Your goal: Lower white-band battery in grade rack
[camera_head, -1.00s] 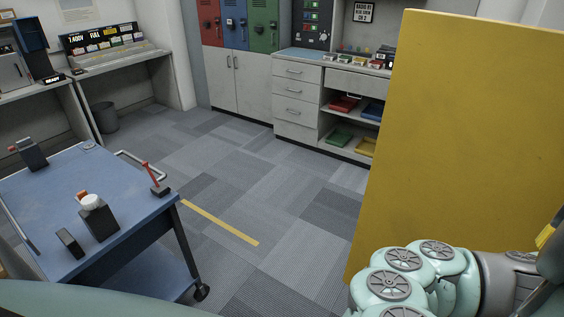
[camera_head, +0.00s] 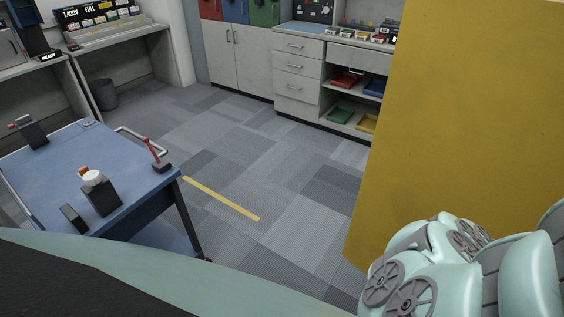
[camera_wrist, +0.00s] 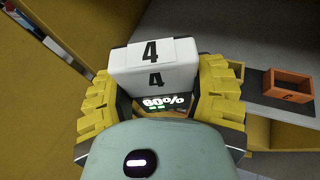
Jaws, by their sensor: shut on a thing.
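In the wrist view, my gripper (camera_wrist: 158,88) is shut on a white block-shaped battery (camera_wrist: 150,68). The head view shows my arm at the lower right, but not the gripper or battery. A sloped rack with a "FULL" label (camera_head: 105,27) stands on the far left counter; I cannot tell if it is the grade rack.
A large yellow panel (camera_head: 460,130) blocks the right of the head view. A blue cart (camera_head: 130,165) holding small devices stands at left. Grey carpet (camera_head: 270,165) lies clear between cart and drawers (camera_head: 298,85). In the wrist view, an orange tray (camera_wrist: 287,86) sits at right.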

